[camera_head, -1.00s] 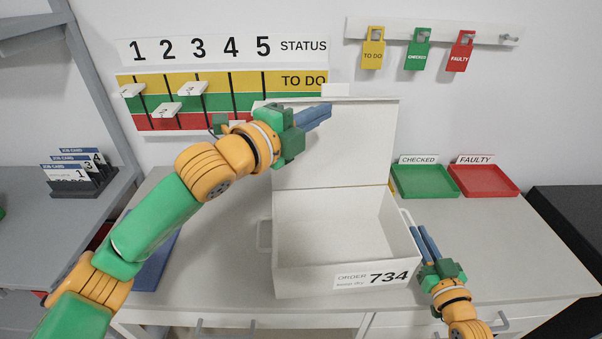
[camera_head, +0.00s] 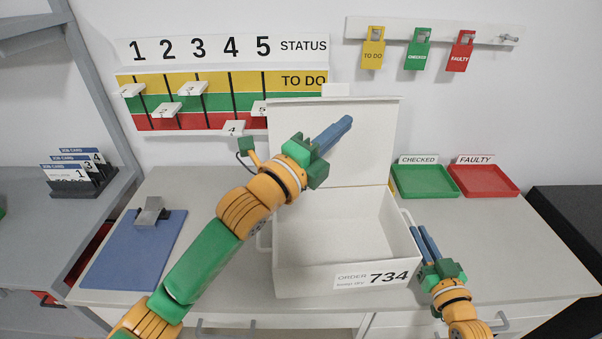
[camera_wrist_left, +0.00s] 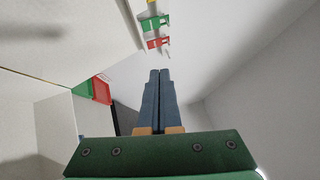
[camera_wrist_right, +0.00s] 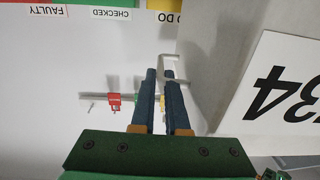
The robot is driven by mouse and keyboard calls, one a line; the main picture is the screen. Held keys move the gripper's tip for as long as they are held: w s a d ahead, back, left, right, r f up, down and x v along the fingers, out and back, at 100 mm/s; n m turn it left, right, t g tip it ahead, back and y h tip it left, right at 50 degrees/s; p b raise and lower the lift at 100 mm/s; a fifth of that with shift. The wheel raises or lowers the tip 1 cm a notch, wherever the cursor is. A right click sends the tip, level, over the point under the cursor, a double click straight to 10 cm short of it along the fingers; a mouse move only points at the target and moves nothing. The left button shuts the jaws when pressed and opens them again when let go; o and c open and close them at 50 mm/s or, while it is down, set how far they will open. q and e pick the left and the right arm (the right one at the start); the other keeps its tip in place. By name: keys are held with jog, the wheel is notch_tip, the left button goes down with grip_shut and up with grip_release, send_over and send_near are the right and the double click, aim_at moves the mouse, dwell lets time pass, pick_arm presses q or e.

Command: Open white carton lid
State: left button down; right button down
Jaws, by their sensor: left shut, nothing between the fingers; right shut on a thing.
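The white carton (camera_head: 330,232) stands on the bench with its label "ORDER 734" facing me. Its lid (camera_head: 372,145) is raised upright at the back, and the inside looks empty. My left gripper (camera_head: 341,128) is shut and empty in front of the raised lid; its closed fingers also show in the left wrist view (camera_wrist_left: 160,95). My right gripper (camera_head: 424,240) is beside the carton's right side, shut on the carton's right handle (camera_head: 407,217). In the right wrist view the white handle (camera_wrist_right: 185,72) is at the fingertips (camera_wrist_right: 163,78).
A blue clipboard (camera_head: 135,250) lies left of the carton. A green tray (camera_head: 425,181) and a red tray (camera_head: 487,181) stand at the back right. A status board (camera_head: 215,90) and coloured tags (camera_head: 419,48) hang on the wall.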

jog(key=shift+f, duration=0.1)
pick_arm(q)
jog(key=s+d+v, duration=0.1)
jog(key=v, duration=1)
jog(key=shift+s+f, duration=0.15)
jog(key=shift+s, duration=0.15)
pick_arm(e)
jog(key=c, duration=0.8)
grip_release()
jog(key=shift+c, duration=0.2)
jog(key=shift+s, duration=0.1)
